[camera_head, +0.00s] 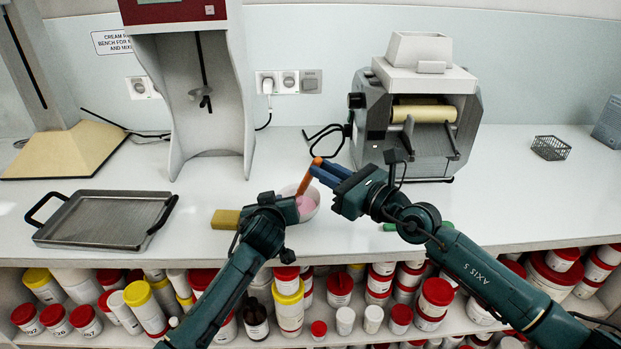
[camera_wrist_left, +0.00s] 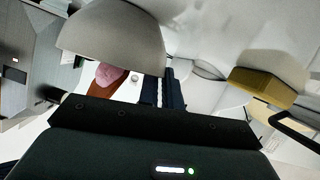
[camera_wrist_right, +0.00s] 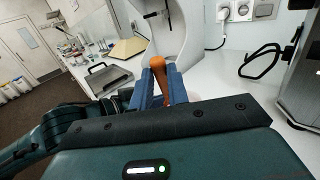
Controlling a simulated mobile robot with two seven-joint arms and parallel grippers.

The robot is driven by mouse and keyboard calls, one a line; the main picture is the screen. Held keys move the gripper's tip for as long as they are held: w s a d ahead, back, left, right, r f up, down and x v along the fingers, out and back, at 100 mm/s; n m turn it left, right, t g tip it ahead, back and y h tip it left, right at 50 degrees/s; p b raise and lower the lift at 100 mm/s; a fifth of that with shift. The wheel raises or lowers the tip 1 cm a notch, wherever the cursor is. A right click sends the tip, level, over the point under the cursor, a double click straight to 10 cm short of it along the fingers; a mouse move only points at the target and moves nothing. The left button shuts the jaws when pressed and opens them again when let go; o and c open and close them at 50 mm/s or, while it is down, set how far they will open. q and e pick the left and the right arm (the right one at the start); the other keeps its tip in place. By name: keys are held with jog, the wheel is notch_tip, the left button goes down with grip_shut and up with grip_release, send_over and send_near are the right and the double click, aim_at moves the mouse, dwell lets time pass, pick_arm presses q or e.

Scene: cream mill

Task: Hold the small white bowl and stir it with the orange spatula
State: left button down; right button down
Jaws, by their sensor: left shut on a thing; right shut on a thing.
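The small white bowl (camera_head: 311,212) stands on the white bench, with pink cream (camera_head: 304,203) inside. My left gripper (camera_head: 294,207) is shut on the bowl's rim at its left side. The bowl (camera_wrist_left: 112,40) looms large in the left wrist view, with the pink cream (camera_wrist_left: 112,74) partly hidden. My right gripper (camera_head: 316,168) is shut on the handle of the orange spatula (camera_head: 305,181), above the bowl. The spatula reaches down into the bowl; its lower end is hidden. In the right wrist view the orange handle (camera_wrist_right: 159,72) sits between the blue fingers (camera_wrist_right: 160,95).
A yellow block (camera_head: 225,219) lies left of the bowl. A grey tray (camera_head: 107,222) is farther left. A roller mill (camera_head: 418,115) and a mixing stand (camera_head: 207,110) stand behind. A wire basket (camera_head: 550,148) is at right. Red- and yellow-lidded jars fill the shelf below.

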jog(key=shift+s+a, duration=0.55)
jog(key=shift+a, duration=0.05)
dwell(0.6)
jog(key=shift+w+d, duration=0.3)
jog(key=shift+w+d, duration=0.1)
dwell(0.3)
jog(key=shift+w+d, duration=0.6)
jog(key=shift+d, duration=0.05)
